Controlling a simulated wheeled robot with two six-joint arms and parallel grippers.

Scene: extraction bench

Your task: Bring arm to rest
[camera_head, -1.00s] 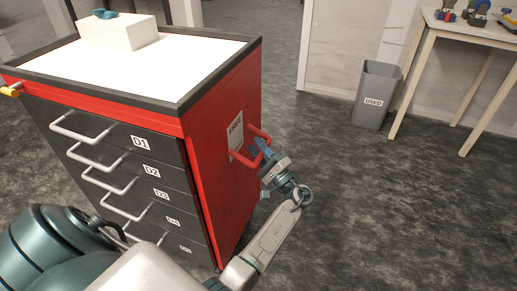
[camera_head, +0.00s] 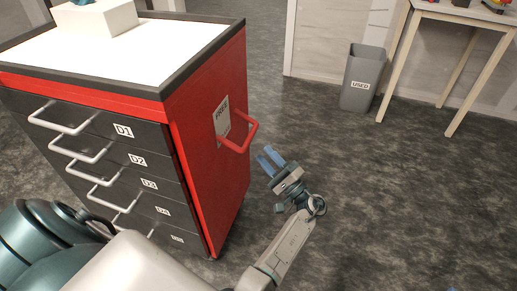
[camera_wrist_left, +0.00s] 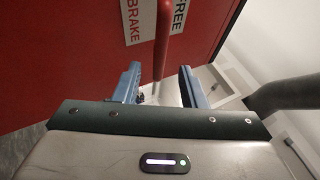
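My left gripper (camera_head: 264,153) is open and empty. Its two blue fingers point at the red handle (camera_head: 254,133) on the side of the red cart (camera_head: 205,150), with a small gap between them in the head view. In the left wrist view, my left gripper (camera_wrist_left: 159,68) has its fingers apart, and the red handle (camera_wrist_left: 163,45) shows beyond and between them. A white label (camera_head: 222,117) reading FREE sits behind the handle; the wrist view also shows the word BRAKE on the label (camera_wrist_left: 138,20). My right gripper is not in view.
The cart's front has several dark drawers with pale handles, D1 (camera_head: 124,131) at the top. A white box (camera_head: 95,18) stands on the cart top. A grey bin (camera_head: 362,80) marked USED stands by a wooden table (camera_head: 470,15). Open floor lies to the right.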

